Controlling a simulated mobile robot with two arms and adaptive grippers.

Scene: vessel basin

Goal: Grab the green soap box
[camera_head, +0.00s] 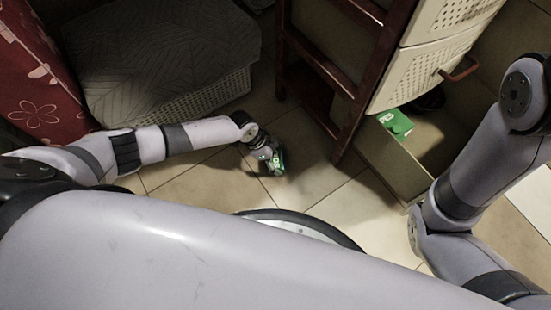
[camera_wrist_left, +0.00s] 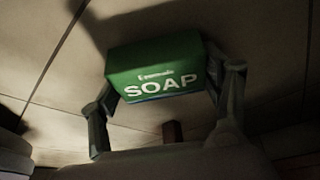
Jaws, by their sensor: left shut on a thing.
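The green soap box (camera_wrist_left: 155,68) with white "SOAP" lettering is between the two fingers of my left gripper (camera_wrist_left: 168,100) in the left wrist view. The gripper is shut on it, one finger at each side. In the head view the left gripper (camera_head: 270,160) is low over the tiled floor, with a bit of the green box (camera_head: 277,162) showing at its tip. Much of the box is hidden by the gripper there. My right arm shows at the right, but its gripper is out of view.
A dark wooden ladder-like frame (camera_head: 345,85) stands just right of the left gripper. Beige perforated drawers (camera_head: 425,70) and a box with a green-and-white packet (camera_head: 396,122) are farther right. A covered basket (camera_head: 165,55) is at upper left. Open floor tiles (camera_head: 210,185) lie around the gripper.

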